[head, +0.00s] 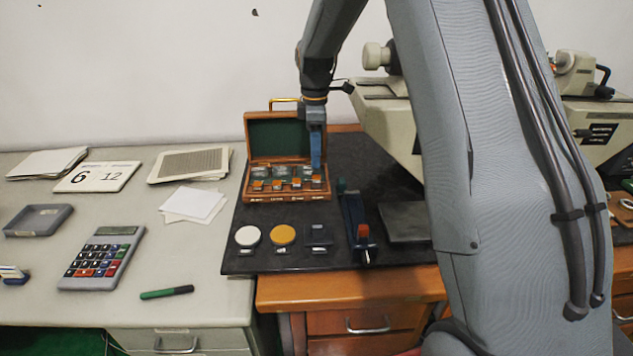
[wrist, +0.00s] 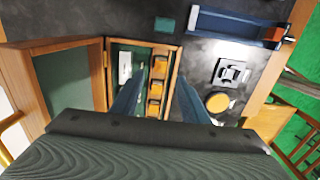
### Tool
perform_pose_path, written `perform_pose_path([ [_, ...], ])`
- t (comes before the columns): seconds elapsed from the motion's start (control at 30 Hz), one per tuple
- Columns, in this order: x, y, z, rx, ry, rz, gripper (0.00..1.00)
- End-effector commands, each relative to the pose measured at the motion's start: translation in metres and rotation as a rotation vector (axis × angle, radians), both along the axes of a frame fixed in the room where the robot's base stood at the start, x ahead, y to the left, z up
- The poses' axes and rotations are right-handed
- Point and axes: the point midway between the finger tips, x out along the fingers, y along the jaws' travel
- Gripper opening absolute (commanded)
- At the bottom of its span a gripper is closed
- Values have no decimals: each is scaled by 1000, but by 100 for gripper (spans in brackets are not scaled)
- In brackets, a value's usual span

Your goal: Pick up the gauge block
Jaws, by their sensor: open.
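An open wooden case (head: 286,199) with a green-lined lid stands on the dark mat. It holds several small metallic and orange pieces (head: 278,184). I cannot tell for sure which piece is the gauge block; a pale silvery piece (wrist: 125,67) shows in the case in the wrist view. My gripper (head: 316,166) points down over the right part of the case. In the wrist view my gripper (wrist: 160,92) has its blue fingers spread, with the row of orange pieces (wrist: 156,90) between and beyond them. Nothing is held.
A white disc (head: 248,235), an amber disc (head: 283,234) and a small dark holder (head: 319,235) sit in front of the case. A blue tool with an orange-red end (head: 362,235) and a grey plate (head: 405,221) lie to the right. The calculator (head: 101,258) is far left.

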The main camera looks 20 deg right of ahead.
Motion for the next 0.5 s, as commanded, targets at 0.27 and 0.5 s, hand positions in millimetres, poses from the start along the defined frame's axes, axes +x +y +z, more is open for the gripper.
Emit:
perform_pose_path([
  [0.27,1,-1,-25,0,2,11,41],
  [0.5,-3,-3,-52,0,4,9,41],
])
